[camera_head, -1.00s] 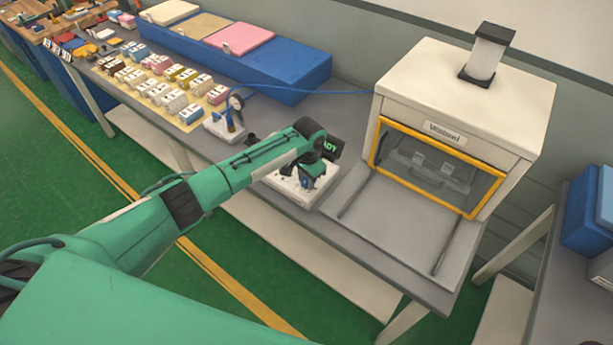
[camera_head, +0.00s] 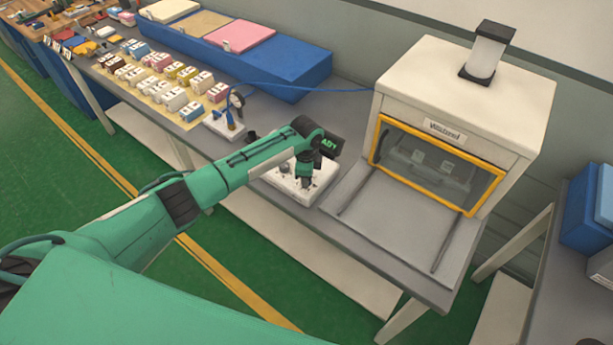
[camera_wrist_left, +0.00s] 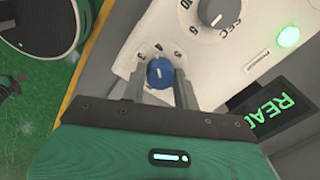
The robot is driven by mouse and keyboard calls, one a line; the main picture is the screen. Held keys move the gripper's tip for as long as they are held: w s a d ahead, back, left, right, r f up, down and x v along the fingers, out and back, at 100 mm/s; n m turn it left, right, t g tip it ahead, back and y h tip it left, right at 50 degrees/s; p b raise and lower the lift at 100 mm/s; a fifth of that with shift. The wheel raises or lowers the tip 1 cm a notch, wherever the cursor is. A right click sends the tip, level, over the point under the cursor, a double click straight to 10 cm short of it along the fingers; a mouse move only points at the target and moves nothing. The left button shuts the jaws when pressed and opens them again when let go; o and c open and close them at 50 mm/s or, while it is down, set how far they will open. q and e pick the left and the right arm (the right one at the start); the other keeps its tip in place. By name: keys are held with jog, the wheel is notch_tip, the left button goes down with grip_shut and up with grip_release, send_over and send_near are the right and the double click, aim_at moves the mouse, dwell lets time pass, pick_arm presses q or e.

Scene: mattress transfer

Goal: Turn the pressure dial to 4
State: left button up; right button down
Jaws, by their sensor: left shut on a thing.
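The pressure dial is a small blue knob (camera_wrist_left: 160,72) on the white control panel (camera_wrist_left: 125,62), with a white pointer line and small printed numbers around its far side. I cannot read surely which number the pointer faces. My left gripper (camera_wrist_left: 160,76) has one finger on each side of the blue knob and is shut on it. In the head view my left gripper (camera_head: 305,179) is down at the white control box (camera_head: 285,184), and the knob is hidden there. My right gripper is not in view.
On the panel are a grey dial (camera_wrist_left: 217,12) marked SEC and a lit green button (camera_wrist_left: 288,37). A screen (camera_wrist_left: 278,110) with green letters stands close on the right. Right of the box is the white press (camera_head: 455,95) with a yellow-framed window.

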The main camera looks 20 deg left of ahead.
pick_arm(q)
jog(key=shift+w+r+m, duration=0.1)
jog(key=shift+m, duration=0.6)
jog(key=o, duration=1)
jog(key=r+b, duration=0.1)
jog(key=r, duration=0.3)
jog(key=r+b, duration=0.1)
jog(key=r, duration=0.4)
jog(key=r+b, duration=0.2)
jog(key=r, duration=0.2)
jog(key=shift+s+r, duration=0.35)
